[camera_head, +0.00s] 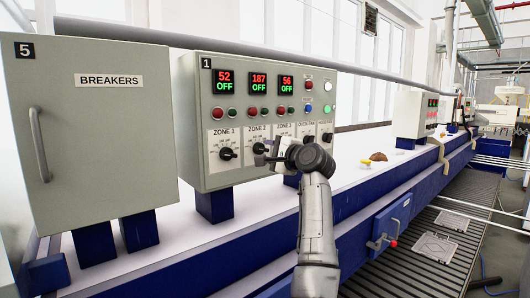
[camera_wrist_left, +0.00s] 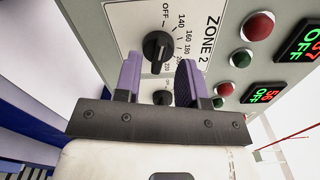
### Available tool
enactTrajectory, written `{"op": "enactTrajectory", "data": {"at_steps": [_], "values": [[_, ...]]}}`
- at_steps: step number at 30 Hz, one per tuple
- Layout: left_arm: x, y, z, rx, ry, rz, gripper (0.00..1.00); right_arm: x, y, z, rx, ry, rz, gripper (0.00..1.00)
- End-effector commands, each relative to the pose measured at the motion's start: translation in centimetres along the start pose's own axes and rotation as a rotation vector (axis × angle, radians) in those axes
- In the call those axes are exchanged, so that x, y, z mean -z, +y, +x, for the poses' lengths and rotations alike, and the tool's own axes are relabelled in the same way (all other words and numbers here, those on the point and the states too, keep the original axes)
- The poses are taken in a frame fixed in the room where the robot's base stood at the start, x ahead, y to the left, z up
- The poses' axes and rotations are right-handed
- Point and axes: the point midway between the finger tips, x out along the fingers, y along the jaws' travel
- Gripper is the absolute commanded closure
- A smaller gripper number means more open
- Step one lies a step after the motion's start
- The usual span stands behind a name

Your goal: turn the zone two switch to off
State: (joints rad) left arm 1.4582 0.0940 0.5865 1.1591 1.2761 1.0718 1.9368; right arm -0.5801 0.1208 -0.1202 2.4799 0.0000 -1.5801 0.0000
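The zone two switch (camera_head: 259,148) is a black rotary knob under the ZONE 2 label on the grey control panel (camera_head: 200,170). In the left wrist view the zone two switch (camera_wrist_left: 157,46) lies ahead of and between my fingertips; its dial shows OFF and several numbers. Its pointer seems turned away from OFF, but I cannot tell exactly where. My left gripper (camera_head: 268,152) is at the panel front beside the knob. In the left wrist view its purple fingers (camera_wrist_left: 158,64) are apart, with nothing visibly gripped. Contact with the knob is not clear. My right gripper is not in view.
The zone 1 knob (camera_head: 227,154) is to the left. Another knob (camera_wrist_left: 162,97) shows between the fingers in the wrist view. Red and green buttons and displays (camera_head: 259,83) sit above. A breaker cabinet (camera_head: 100,190) stands left. The white bench top is mostly clear.

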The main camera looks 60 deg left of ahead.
Motion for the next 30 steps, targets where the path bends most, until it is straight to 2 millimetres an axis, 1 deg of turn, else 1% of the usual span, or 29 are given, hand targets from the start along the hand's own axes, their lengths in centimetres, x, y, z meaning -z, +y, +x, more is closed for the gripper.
{"op": "enactTrajectory", "data": {"at_steps": [1, 9, 15, 18, 21, 30], "values": [[0.1, 0.1, -1.1, 0.001, 0.003, -0.001, 0.63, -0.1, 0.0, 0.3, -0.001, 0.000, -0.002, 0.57], [0.1, 0.1, -6.5, 0.001, 0.002, -0.001, 0.63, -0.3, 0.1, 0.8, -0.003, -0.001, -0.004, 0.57], [0.0, 0.1, -9.5, 0.000, 0.000, 0.000, 0.63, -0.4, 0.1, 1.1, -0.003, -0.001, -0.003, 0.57], [0.1, 0.1, -10.5, 0.000, 0.001, 0.000, 0.63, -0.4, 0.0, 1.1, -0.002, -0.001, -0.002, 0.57], [0.0, 0.1, -11.1, -0.001, 0.000, 0.000, 0.63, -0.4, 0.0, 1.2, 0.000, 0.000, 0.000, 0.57], [0.0, 0.0, -11.6, -0.001, -0.002, 0.000, 0.63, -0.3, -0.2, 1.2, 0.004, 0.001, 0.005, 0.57]]}}
